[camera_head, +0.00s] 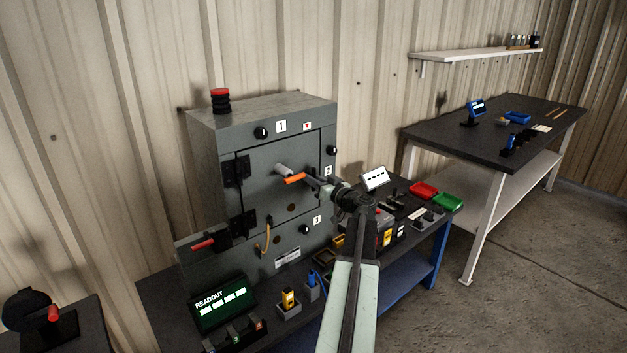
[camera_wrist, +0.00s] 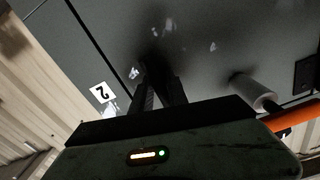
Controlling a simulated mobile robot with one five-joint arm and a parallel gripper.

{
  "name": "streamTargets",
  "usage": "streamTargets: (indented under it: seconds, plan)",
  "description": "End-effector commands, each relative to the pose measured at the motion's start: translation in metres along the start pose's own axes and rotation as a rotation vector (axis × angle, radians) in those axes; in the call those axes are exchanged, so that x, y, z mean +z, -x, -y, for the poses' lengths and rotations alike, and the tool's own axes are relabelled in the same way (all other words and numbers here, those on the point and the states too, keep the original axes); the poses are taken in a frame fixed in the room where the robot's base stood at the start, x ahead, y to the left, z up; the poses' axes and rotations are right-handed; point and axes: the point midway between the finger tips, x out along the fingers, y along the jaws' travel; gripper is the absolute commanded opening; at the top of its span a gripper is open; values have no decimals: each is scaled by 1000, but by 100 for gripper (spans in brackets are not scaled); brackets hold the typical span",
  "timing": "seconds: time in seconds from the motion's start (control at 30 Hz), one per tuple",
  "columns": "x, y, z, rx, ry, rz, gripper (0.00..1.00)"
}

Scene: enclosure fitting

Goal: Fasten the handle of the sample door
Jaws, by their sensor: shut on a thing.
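The grey sample door (camera_head: 268,190) stands closed, as far as I can see, in the front of a grey enclosure (camera_head: 262,112). A pale round peg (camera_head: 285,170) sticks out from it, with an orange handle bar (camera_head: 294,179) beside it. In the wrist view the peg (camera_wrist: 257,92) and orange bar (camera_wrist: 296,118) are at the right; the bar runs partly behind my gripper's body. My gripper (camera_head: 313,181) is at the door's right side. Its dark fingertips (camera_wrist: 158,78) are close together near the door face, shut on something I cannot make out. Label 2 (camera_wrist: 103,94) is left of them.
Black knobs stand by label 1 (camera_head: 281,126) and label 3 (camera_head: 317,219). A yellow cable (camera_head: 267,239) loops below the door. The bench holds a readout (camera_head: 222,302), a red tray (camera_head: 423,191) and a green tray (camera_head: 448,202). Another table (camera_head: 500,125) stands at the right.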

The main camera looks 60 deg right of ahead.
Motion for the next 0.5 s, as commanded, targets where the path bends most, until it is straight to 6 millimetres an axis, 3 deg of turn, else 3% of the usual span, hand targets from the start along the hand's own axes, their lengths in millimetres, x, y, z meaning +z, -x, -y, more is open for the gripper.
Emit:
streamTargets:
  seconds: [0.2, 0.23, 0.27, 0.5]
  plan:
    - [0, 0, 0, 0, -2, -1, 0]
    - [0, 0, 0, 0, -2, -1, 28]
    - [0, 0, 0, 0, -2, -1, 36]
    - [0, 0, -1, 1, 0, -1, 36]
